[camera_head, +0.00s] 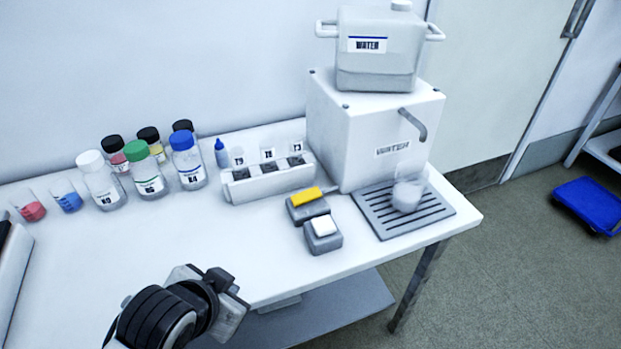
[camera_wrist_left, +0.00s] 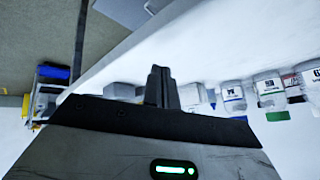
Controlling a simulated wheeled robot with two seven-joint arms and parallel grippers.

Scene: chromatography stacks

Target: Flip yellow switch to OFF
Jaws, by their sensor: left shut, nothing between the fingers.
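The yellow switch (camera_head: 307,196) is a flat yellow rocker on a small grey box (camera_head: 309,211) near the table's right part, in front of the white dispenser. Its tilt is hard to read, and no ON or OFF mark is legible. My left gripper (camera_head: 222,284) is at the table's front edge, to the left of and nearer than the switch, apart from it. In the left wrist view its fingers (camera_wrist_left: 160,84) are together and empty. My right gripper is not in view.
A white switch (camera_head: 324,225) on a similar grey box stands just in front of the yellow one. Beside them are a white vial rack (camera_head: 268,184) and a grey drip tray (camera_head: 436,215) with a beaker (camera_head: 408,193). Several bottles stand at the left back. The table's front middle is clear.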

